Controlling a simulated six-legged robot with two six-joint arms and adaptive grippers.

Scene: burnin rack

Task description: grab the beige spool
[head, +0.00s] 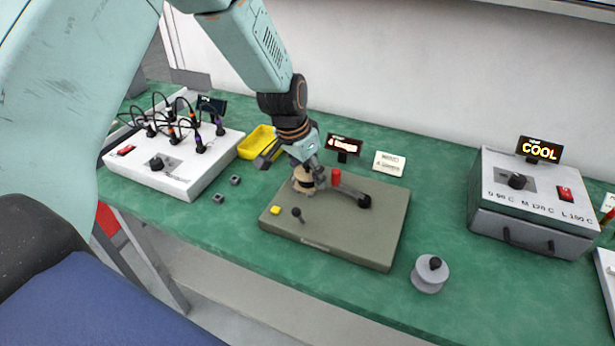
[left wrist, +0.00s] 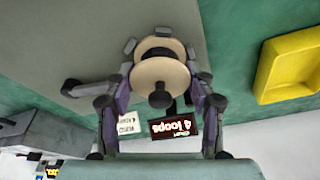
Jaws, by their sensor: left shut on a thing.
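The beige spool (head: 304,181) is at the back left of the grey-green base unit (head: 345,235). In the left wrist view the spool (left wrist: 158,80) shows pale round flanges, a dark middle and a dark knob, and sits between the fingers. My left gripper (head: 300,172) is shut on the spool; it also shows in the left wrist view (left wrist: 158,85). The gripper hides part of the spool in the head view, and I cannot tell whether the spool touches the base unit. My right gripper is in neither view.
A red post (head: 336,178) and dark arm stand close right of the spool. A yellow tray (head: 258,143) lies behind left. A grey spool (head: 429,274) stands at the front right. A white cabled box (head: 175,165) is left, a COOL oven (head: 530,205) right.

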